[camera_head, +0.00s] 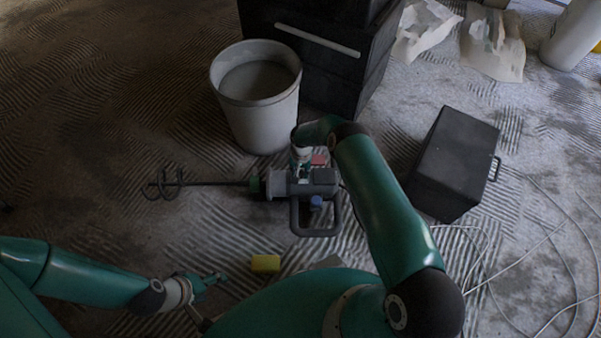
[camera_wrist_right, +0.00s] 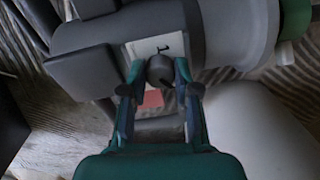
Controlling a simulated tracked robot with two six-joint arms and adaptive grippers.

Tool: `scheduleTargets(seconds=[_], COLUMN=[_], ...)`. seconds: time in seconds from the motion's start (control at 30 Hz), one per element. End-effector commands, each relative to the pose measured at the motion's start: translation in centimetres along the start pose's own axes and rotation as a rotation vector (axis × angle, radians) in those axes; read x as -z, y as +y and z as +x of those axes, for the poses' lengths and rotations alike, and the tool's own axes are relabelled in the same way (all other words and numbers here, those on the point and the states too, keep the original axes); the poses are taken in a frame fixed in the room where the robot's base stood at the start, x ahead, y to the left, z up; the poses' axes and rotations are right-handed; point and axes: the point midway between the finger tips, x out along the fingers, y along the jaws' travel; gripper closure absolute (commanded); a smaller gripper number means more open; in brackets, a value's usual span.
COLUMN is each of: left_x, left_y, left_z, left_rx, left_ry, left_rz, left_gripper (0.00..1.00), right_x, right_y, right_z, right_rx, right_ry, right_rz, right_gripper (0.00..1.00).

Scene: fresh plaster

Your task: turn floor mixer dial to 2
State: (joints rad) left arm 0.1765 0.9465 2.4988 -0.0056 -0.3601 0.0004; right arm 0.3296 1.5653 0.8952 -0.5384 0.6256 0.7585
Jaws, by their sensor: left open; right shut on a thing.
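The floor mixer (camera_head: 290,184) lies on its side on the floor, with a grey body, a loop handle and a long shaft ending in a spiral paddle at the left. In the right wrist view its dial (camera_wrist_right: 160,69) is a small dark grey knob on a white plate (camera_wrist_right: 143,49) with a dark mark above the knob. My right gripper (camera_wrist_right: 159,75) is shut on the dial, one finger on each side. In the head view this gripper (camera_head: 301,168) reaches the mixer body from above and hides the dial. My left gripper (camera_head: 216,279) is open and empty, low at the left.
A grey bucket (camera_head: 257,120) stands just behind the mixer, before a dark cabinet (camera_head: 320,75). A black box (camera_head: 455,160) stands at the right, with pale cables (camera_head: 540,240) on the floor. A yellow sponge (camera_head: 265,263) lies near my left gripper. The left floor is clear.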

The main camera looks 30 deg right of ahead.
Motion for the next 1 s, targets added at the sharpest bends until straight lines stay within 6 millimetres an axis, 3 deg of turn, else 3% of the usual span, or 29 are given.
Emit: scheduleTargets(seconds=[0.6,1.0], left_x=[0.0,0.1], left_y=[-2.4,-3.3], left_z=[6.6,9.2], left_rx=[0.000,0.000], left_ry=[0.000,0.000], left_rz=[0.000,0.000], left_gripper=[0.32,0.32], right_x=[0.1,0.2], right_y=[0.0,-0.1], right_z=[0.5,0.2], right_rx=[-0.001,0.000], right_ry=[-0.012,-0.019], right_rz=[-0.524,-0.836], right_gripper=[1.00,1.00])
